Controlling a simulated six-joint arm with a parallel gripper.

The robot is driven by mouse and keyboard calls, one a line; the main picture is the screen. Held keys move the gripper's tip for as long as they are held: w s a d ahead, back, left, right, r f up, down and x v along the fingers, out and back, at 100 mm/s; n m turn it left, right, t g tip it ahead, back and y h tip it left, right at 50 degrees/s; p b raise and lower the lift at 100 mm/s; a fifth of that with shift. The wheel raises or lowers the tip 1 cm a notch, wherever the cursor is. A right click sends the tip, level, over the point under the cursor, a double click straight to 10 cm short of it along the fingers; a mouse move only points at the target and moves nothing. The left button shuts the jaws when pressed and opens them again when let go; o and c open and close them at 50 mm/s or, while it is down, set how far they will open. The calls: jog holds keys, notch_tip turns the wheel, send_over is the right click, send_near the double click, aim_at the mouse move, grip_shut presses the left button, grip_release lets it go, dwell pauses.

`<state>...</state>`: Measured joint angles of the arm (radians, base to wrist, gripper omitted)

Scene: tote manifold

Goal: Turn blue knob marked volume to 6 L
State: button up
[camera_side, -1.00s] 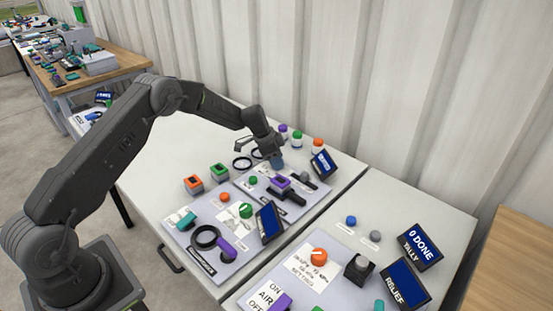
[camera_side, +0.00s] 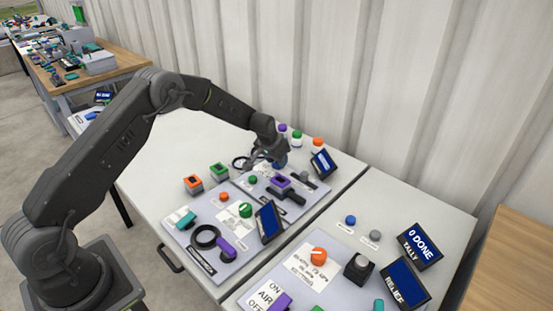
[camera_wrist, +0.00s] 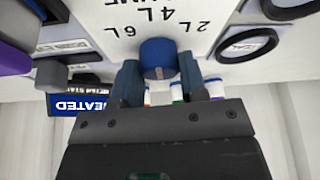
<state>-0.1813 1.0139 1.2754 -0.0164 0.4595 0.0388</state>
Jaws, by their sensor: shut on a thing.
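The blue knob (camera_wrist: 158,58) sits in the middle of the wrist view, on a white label plate (camera_wrist: 150,14) with "2 L", "4 L" and "6 L" printed around it, upside down in this view. My gripper (camera_wrist: 157,82) is shut on the blue knob, with one finger on each side of it. In the side view my gripper (camera_side: 273,160) is low over the far panel, and the knob (camera_side: 281,161) shows only partly beside it. The knob's pointer mark is not clear enough to read its setting.
A dark ring (camera_wrist: 238,46) stands near the knob. A screen (camera_side: 323,162) stands right of it, and a purple part (camera_side: 281,182) is in front. Several capped bottles (camera_side: 297,137) stand behind. Another panel with an orange knob (camera_side: 319,256) is at the front right.

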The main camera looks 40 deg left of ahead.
jog(key=n, duration=0.2)
jog(key=n+y, duration=0.1)
jog(key=n, duration=0.1)
jog(key=shift+w+d+n+g+y, duration=0.1)
jog(key=shift+w+n+g+y, duration=0.05)
jog(key=shift+n+g+y, duration=0.75)
jog(key=shift+n+y, duration=0.1)
jog(key=shift+n, duration=1.5)
jog(key=o, duration=0.9)
jog(key=v, duration=1.4)
jog(key=shift+w, duration=0.1)
